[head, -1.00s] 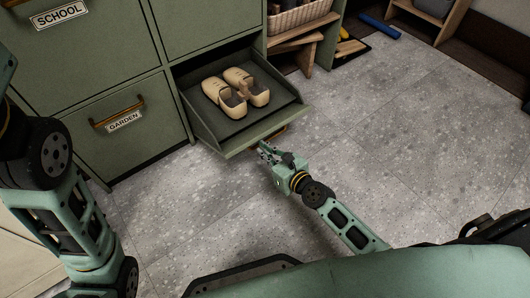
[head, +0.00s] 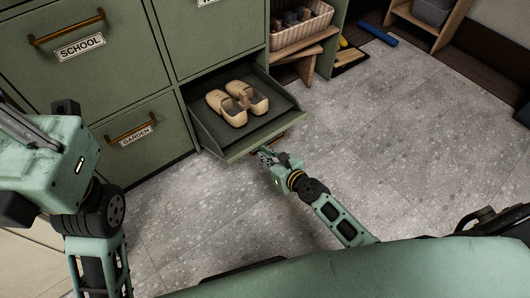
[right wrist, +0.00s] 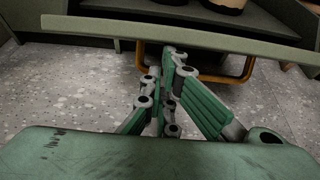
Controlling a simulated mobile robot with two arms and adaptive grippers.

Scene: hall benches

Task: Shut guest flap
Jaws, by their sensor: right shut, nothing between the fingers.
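The open flap (head: 246,141) is the green front of the low compartment on the right of the cabinet, tilted outward. A pair of beige shoes (head: 238,104) lies inside it. No label shows on this flap; its outer face is turned down and mostly hidden. Its brass handle (right wrist: 240,70) shows under the flap's edge in the right wrist view. My right gripper (head: 266,153) is shut and empty, just in front of the flap's lower edge; its fingers also show in the right wrist view (right wrist: 175,55), before the handle. My left arm is at the left; its fingers are not clearly visible.
Shut flaps labelled SCHOOL (head: 80,47) and GARDEN (head: 135,136) are to the left. A wooden bench (head: 303,55) with a basket (head: 300,25) stands right of the cabinet. The grey floor in front is clear.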

